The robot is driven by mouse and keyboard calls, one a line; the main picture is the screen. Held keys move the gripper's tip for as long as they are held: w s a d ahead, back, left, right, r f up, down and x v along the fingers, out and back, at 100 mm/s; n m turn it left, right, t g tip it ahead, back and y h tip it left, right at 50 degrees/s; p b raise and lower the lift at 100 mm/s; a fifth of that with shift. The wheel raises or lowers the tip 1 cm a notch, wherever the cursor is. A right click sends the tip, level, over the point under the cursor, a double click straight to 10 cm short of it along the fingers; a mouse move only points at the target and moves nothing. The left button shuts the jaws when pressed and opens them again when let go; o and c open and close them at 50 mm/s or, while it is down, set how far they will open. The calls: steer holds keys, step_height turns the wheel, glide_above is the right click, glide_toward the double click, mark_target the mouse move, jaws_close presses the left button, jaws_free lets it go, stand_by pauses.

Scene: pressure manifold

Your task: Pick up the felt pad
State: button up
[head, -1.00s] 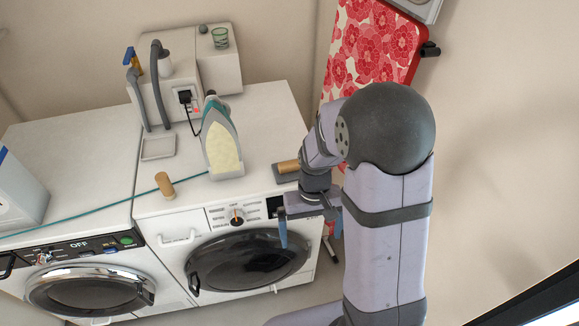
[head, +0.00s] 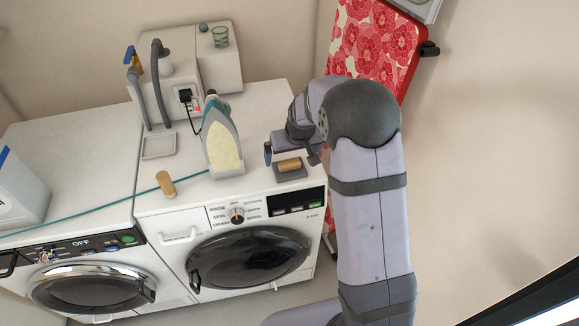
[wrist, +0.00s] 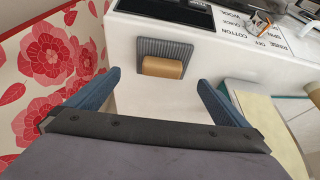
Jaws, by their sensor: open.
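A dark grey ribbed square (head: 291,175) lies flat near the front right corner of the right machine's top. A tan rounded block (head: 289,164) rests on it. In the wrist view the ribbed square (wrist: 163,47) and the tan block (wrist: 162,68) show just ahead of the fingertips. I cannot tell which of the two is the felt pad. My gripper (head: 290,154) is open and empty above and behind them, and its blue fingers also show in the wrist view (wrist: 160,80), one to each side of the block's line.
A steam iron (head: 221,140) stands upright left of the ribbed square. Another tan cylinder (head: 165,184) stands farther left, near a teal cord (head: 88,212). A shallow grey dish (head: 158,146) lies behind it. A red floral ironing board (head: 368,48) leans at the back right.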

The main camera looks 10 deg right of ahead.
mark_target(289, 160)
steer(key=shift+p+x, duration=1.2)
steer(key=shift+x, duration=1.45)
steer(key=shift+a, duration=0.1)
steer(key=shift+c, duration=0.6)
steer(key=c, duration=1)
